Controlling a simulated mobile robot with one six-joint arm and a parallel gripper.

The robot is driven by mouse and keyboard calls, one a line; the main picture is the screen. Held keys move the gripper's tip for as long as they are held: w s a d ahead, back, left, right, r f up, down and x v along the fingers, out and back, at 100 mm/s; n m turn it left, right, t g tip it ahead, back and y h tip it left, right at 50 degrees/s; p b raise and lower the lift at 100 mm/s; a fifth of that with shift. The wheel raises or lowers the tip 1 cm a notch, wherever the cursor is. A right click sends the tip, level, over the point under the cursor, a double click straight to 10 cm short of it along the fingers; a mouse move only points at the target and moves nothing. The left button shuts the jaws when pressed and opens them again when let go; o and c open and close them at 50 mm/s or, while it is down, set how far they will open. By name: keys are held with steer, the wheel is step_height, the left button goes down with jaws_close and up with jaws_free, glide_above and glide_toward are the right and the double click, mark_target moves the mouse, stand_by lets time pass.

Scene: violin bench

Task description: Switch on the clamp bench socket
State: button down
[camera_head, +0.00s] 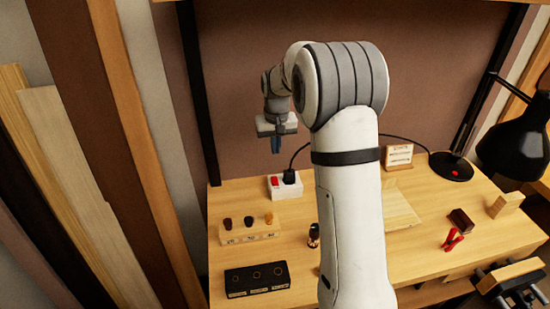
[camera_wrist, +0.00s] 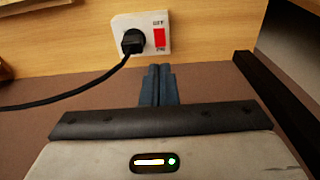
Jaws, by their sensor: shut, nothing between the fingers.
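The white bench socket (camera_head: 288,191) sits on the left back of the wooden bench, with a red rocker switch (camera_head: 275,182) and a black plug (camera_head: 289,176) in it. The socket also shows in the wrist view (camera_wrist: 125,22), with the red switch (camera_wrist: 159,37) beside the plug (camera_wrist: 133,41) and small lettering above and below the switch. I cannot tell which way the rocker is tipped. My gripper (camera_head: 275,151) is shut and empty, pointing down above the socket and apart from it. Its dark fingertips show in the wrist view (camera_wrist: 160,68), just below the switch in the picture.
A black cord (camera_wrist: 70,101) runs from the plug. A wooden block with several pegs (camera_head: 249,231) and a black holed block (camera_head: 257,279) stand in front of the socket. The space between gripper and socket looks clear.

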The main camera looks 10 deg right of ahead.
steer(key=shift+r, duration=0.35)
steer(key=s+r+t, duration=0.1)
steer(key=s+r, duration=0.3)
steer(key=s, duration=0.5)
steer(key=s+r, duration=0.4)
steer(key=s, duration=0.4)
steer(key=s+a+f+t, duration=0.1)
steer(key=s, duration=1.5)
steer(key=shift+s+f, duration=0.3)
